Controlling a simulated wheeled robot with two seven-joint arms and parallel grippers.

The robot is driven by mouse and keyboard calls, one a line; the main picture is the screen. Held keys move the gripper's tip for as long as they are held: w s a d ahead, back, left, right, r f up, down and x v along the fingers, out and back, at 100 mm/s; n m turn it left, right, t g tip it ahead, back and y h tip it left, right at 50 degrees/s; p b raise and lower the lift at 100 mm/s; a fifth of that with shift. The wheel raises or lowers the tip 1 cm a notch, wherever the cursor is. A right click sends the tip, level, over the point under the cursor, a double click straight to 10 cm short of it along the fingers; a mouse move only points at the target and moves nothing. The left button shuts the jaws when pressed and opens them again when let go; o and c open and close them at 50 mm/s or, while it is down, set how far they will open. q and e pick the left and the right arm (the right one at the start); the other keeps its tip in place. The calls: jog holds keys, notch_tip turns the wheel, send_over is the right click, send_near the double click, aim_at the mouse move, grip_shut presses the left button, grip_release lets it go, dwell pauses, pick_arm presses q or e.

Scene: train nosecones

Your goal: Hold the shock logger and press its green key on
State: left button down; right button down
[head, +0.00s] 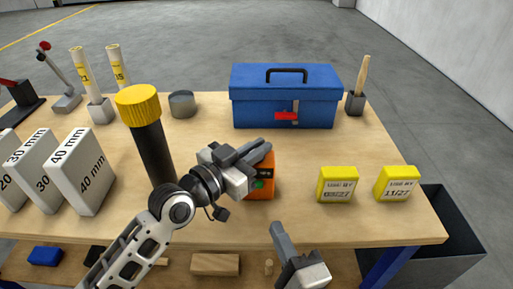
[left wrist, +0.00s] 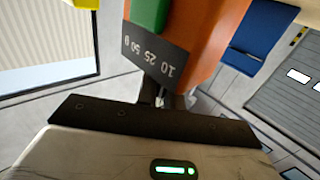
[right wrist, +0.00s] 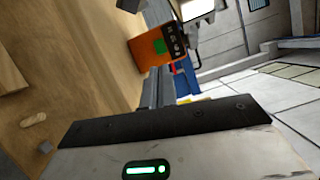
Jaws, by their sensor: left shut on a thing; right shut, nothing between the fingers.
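The shock logger is an orange box (head: 262,187) with a dark label strip and a green key (head: 258,183) on its front face. My left gripper (head: 254,152) is shut on the logger from above, over the middle of the table. In the left wrist view the orange body (left wrist: 205,40), the green key (left wrist: 150,14) and a dark strip with numbers fill the top. My right gripper (head: 279,232) is shut and empty, at the table's front edge below the logger and apart from it.
Two yellow boxes (head: 337,184) stand on the table right of the logger. A blue toolbox (head: 286,97) stands behind. A dark cylinder with a yellow cap (head: 138,103) and grey gauge blocks (head: 80,172) stand left. A dark bin (head: 455,235) is beside the table's right end.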

dwell(0.6)
jog(key=s+a+r+n+g+y, duration=0.35)
jog(key=a+r+n+y, duration=0.3)
jog(key=n+y, duration=0.45)
jog(key=w+d+f+n+g+h, duration=0.2)
jog(key=d+f+n+h, duration=0.2)
jog(key=f+n+h, duration=0.2)
jog(key=shift+w+a+r, duration=0.15)
jog(key=shift+w, duration=2.05)
jog(key=shift+w+a+r, duration=0.1)
jog(key=shift+w, duration=2.1)
